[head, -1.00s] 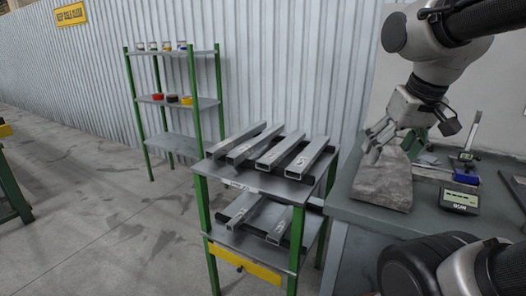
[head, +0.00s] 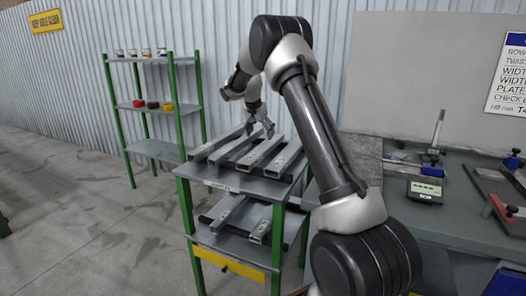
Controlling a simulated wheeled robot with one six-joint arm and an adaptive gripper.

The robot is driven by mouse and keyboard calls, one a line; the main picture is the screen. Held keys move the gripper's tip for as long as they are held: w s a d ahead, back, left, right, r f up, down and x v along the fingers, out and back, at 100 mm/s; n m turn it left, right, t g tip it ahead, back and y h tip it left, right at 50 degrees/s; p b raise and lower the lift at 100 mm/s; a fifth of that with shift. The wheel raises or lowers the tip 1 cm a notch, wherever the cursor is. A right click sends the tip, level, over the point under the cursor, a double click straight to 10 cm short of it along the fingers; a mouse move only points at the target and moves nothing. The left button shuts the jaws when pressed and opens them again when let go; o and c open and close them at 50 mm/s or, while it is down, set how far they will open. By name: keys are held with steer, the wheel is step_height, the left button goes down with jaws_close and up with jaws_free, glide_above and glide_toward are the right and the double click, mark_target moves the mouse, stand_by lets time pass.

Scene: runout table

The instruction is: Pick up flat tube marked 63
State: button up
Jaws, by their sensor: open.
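Several grey flat tubes lie side by side across dark bearers on the top shelf of a green-legged rack (head: 232,182). They include a leftmost tube (head: 205,149) and a rightmost tube (head: 281,161). Their end marks are too small to read, so I cannot tell which is 63. More tubes lie on the lower shelf, such as one near its right side (head: 263,222). My gripper (head: 260,131) is open, with its fingers pointing down over the far part of the top tubes. I cannot tell whether it touches one. My arm hides part of the rack's right side.
On the right, a bench (head: 455,215) holds a stone plate (head: 362,158), a digital gauge (head: 425,190), a height stand (head: 436,135) and a red-handled frame (head: 497,190). A green shelf unit (head: 150,148) with small tins stands behind left. The floor (head: 80,220) at left is clear.

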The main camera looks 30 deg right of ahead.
mark_target(263, 146)
steer(key=x, duration=0.7)
steer(key=shift+s+f, duration=0.15)
steer(key=shift+f, duration=0.15)
steer(key=c, duration=1.5)
